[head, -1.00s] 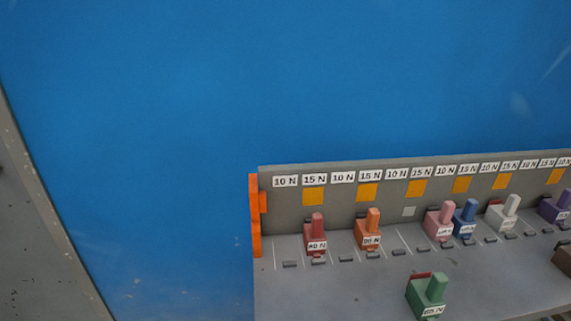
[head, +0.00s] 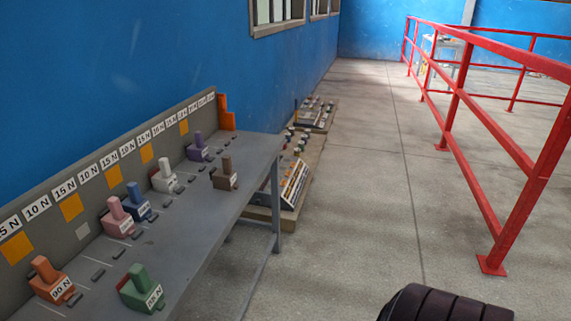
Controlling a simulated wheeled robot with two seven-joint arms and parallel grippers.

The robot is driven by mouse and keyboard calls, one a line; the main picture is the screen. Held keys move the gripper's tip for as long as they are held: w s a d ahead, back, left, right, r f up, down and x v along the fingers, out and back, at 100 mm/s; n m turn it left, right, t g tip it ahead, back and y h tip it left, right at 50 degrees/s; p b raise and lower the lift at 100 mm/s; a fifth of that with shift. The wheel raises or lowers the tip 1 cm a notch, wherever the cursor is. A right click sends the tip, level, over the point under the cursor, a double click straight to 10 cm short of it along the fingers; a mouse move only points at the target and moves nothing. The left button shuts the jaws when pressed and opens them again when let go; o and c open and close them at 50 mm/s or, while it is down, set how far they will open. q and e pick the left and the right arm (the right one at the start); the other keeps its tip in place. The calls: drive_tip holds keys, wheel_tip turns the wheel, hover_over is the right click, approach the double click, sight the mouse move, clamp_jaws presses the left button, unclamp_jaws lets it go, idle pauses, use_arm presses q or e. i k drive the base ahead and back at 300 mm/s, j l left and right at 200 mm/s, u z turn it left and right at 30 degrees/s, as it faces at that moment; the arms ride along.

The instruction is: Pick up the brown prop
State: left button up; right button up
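The brown prop (head: 225,179) stands upright on the grey bench (head: 215,217), near its right end and its front edge. It has a block base with a pale label, too small to read, and a peg rising from it. Nothing covers it and nothing touches it from above. Neither of my grippers shows in the head view.
Purple (head: 197,151), white (head: 163,179), blue (head: 136,208), pink (head: 117,224), orange (head: 48,285) and green (head: 139,295) props share the bench. A labelled back panel (head: 100,190) stands behind them. Red railing (head: 517,150) stands right; grey floor (head: 365,190) between is open.

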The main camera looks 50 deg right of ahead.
sight(225, 180)
drive_tip(key=z, duration=1.2)
drive_tip(key=i+l+u, duration=0.15)
drive_tip(key=u, duration=0.2)
drive_tip(key=i+l+u, duration=0.15)
drive_tip(key=u, duration=0.2)
drive_tip(key=i+l+u, duration=0.1)
drive_tip(key=l+u, duration=0.25)
drive_tip(key=j, duration=0.1)
